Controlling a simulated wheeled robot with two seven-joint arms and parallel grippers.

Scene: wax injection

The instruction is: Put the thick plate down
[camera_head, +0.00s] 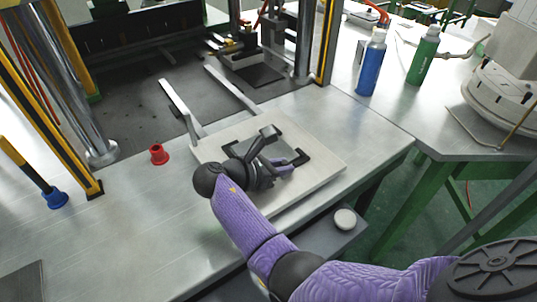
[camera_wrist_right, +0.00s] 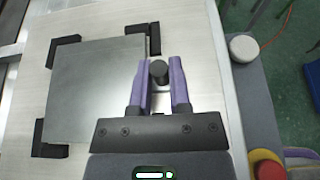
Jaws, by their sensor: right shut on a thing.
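The thick plate (camera_wrist_right: 95,90) is a grey metal square over a pale board (camera_head: 325,166), among black corner brackets (camera_wrist_right: 64,50). It looks slightly turned against the brackets; I cannot tell whether it touches the board. My right gripper (camera_wrist_right: 160,78) is shut on the plate's black knob (camera_wrist_right: 158,70), near the plate's right edge in the wrist view. In the head view, the right hand hides much of the plate, and part of it (camera_head: 290,141) shows behind the gripper (camera_head: 289,165). My left gripper is not in view.
The board lies on a metal table (camera_head: 100,235) near its front edge, with two light rails (camera_head: 180,110) behind it. A red cup-like part (camera_head: 158,154) stands left. A blue bottle (camera_head: 371,65) and a green bottle (camera_head: 423,58) stand back right. A white round button (camera_head: 345,219) is below the front edge.

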